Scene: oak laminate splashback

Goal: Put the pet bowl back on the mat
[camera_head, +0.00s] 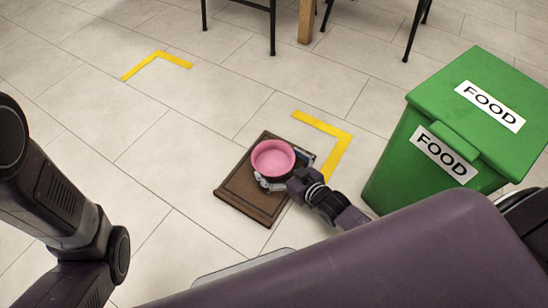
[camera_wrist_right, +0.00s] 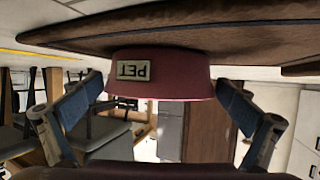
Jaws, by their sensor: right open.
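The pink pet bowl (camera_head: 272,156) sits upright on the brown mat (camera_head: 237,196) on the floor. In the right wrist view, which is upside down, the bowl (camera_wrist_right: 180,78) shows its "PET" label, and its base meets the mat (camera_wrist_right: 250,38). My right gripper (camera_head: 284,172) is low at the bowl's near right side.
A green bin (camera_head: 420,175) with "FOOD" labels stands right of the mat. Yellow corner marks lie on the tiles, one (camera_head: 335,145) beside the mat and one (camera_head: 155,62) farther left. Dark chair legs (camera_head: 272,30) and a wooden leg (camera_head: 307,20) stand behind. Floor left of the mat is clear.

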